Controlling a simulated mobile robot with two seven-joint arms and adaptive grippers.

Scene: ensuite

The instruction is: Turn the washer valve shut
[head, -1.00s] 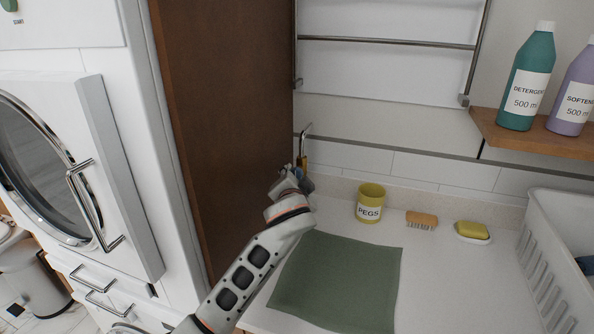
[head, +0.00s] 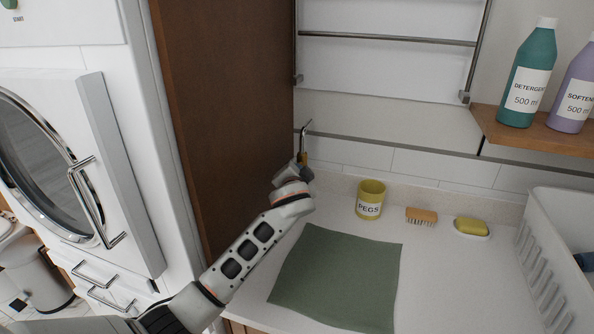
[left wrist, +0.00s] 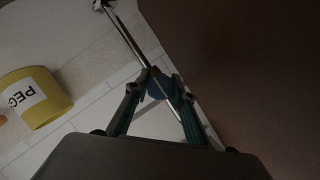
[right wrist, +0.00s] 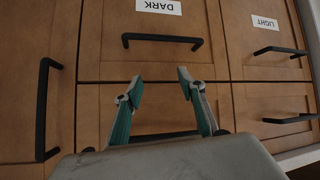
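The washer valve shows in the left wrist view as a blue handle (left wrist: 159,87) by a metal pipe, with a little orange or brass at its top. My left gripper (left wrist: 161,78) has its fingers drawn in on both sides of this handle and appears shut on it. In the head view, the brass-coloured valve body and pipe (head: 304,157) stand at the back wall beside the brown panel. There my left wrist hides the handle and most of the left gripper. My right gripper (right wrist: 161,78) is open and empty in front of wooden drawers.
The brown panel (head: 215,120) rises close beside my left arm. A yellow pegs cup (head: 371,199), a brush (head: 421,216) and a soap dish (head: 472,229) stand on the counter right of the valve. A green cloth (head: 338,280) lies in front. A white basket (head: 545,260) is at right.

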